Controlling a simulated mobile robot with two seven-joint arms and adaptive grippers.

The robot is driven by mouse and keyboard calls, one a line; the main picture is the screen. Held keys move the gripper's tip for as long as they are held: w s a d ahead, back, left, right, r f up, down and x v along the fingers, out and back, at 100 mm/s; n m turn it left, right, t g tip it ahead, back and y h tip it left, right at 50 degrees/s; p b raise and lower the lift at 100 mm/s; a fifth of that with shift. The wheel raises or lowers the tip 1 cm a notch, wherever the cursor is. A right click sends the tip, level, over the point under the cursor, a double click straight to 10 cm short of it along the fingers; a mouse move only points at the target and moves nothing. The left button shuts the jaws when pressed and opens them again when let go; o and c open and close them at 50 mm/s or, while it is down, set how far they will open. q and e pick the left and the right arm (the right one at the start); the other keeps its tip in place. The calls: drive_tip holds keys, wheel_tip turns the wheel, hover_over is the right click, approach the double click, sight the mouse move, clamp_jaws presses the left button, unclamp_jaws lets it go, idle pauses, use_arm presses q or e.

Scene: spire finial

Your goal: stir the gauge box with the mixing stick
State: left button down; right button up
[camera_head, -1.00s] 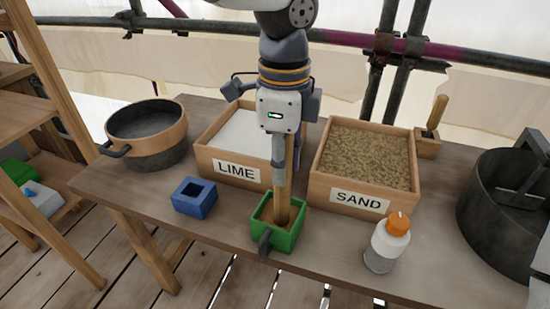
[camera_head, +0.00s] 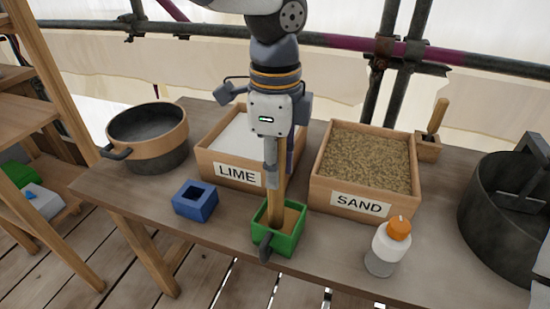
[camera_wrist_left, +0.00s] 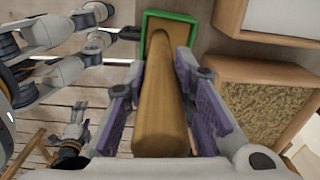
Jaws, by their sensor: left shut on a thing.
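The green gauge box (camera_head: 288,243) stands near the table's front edge, with a dark handle on its front and tan material inside. It also shows at the top of the left wrist view (camera_wrist_left: 198,19). My left gripper (camera_head: 272,180) is above the box, shut on the wooden mixing stick (camera_head: 277,208). The stick slants slightly, its lower end inside the box toward the left side. In the left wrist view the stick (camera_wrist_left: 160,105) runs between the purple finger pads into the box. Its tip is hidden in the material. My right gripper is not in the head view.
The lime box (camera_head: 236,173) and sand box (camera_head: 350,201) stand close behind the gauge box. A blue block (camera_head: 195,206) is to its left, a white bottle with orange cap (camera_head: 385,255) to its right. A pot (camera_head: 148,150) and a dark bucket (camera_head: 480,225) stand at the sides.

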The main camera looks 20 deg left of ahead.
use_arm(q)
drive_tip(key=shift+w+d, duration=0.1)
drive_tip(key=shift+d, duration=0.5)
drive_tip(key=shift+w+a, duration=0.25)
drive_tip(key=shift+a, duration=0.3)
drive_tip(key=shift+w+a, duration=0.25)
drive_tip(key=shift+a, duration=0.25)
